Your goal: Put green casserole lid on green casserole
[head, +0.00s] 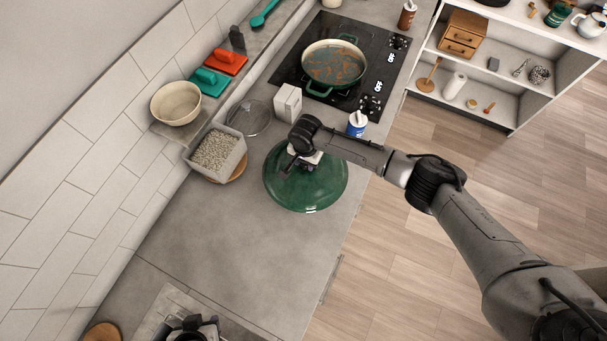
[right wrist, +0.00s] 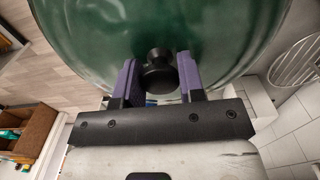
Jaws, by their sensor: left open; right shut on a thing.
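The green casserole (head: 318,91) stands uncovered on the black cooktop, with orange-brown food in it. The green casserole lid (head: 318,188) is over the grey counter, nearer than the cooktop; I cannot tell its exact height above the counter. My right gripper (head: 300,158) is shut on the lid's black knob (right wrist: 157,72). The right wrist view shows its purple finger pads on both sides of the knob, with the green lid (right wrist: 90,35) beyond. My left gripper (head: 190,328) is at the bottom edge of the head view, partly cut off, open and apart from the lid.
A white box (head: 288,102) and a blue-white canister (head: 357,124) stand between lid and cooktop.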

